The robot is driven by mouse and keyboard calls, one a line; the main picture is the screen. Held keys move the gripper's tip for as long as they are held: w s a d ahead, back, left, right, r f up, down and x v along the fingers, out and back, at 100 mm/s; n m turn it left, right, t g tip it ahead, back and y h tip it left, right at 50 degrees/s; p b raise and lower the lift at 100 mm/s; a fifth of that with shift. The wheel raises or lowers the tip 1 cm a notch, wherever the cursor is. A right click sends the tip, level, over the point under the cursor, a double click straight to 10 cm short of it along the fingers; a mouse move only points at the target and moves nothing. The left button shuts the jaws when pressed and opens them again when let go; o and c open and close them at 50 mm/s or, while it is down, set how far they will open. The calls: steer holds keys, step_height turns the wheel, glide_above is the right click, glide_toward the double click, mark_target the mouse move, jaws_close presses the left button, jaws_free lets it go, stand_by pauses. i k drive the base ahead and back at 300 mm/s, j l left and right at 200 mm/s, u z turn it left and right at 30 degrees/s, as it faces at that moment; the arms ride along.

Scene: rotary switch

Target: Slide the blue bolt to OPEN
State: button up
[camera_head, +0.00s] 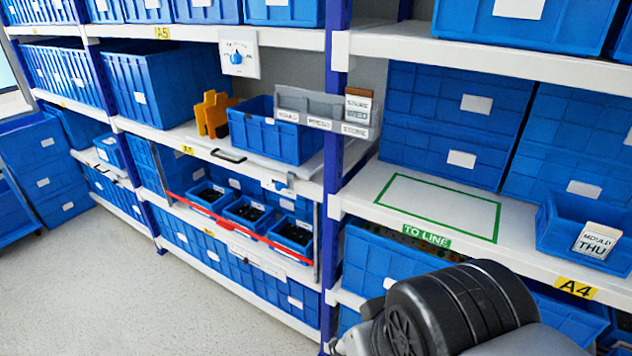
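A small blue part that looks like the bolt (280,185) sits on a pale plate at the front of the middle shelf bay, just below the shelf edge. It is small here, and I cannot read any OPEN marking or tell its exact position. Below it, a red-edged front (240,231) crosses the bay, with several blue bins of dark parts behind it. My arm shows at the bottom right, apart from the bolt and nearer to me. My gripper is not in view.
A rotary switch with a blue knob (237,58) is on a white panel above. A grey labelled rack (300,104), a blue bin (262,137) and orange pieces (213,114) are above the bolt. A green-outlined area (440,203) is empty. The floor (120,290) at left is clear.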

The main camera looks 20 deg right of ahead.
mark_target(279, 186)
steer(key=i+l+u, duration=0.1)
steer(key=i, duration=0.45)
steer(key=i+l+u, duration=0.1)
steer(key=i+l, duration=0.2)
steer(key=i, duration=0.2)
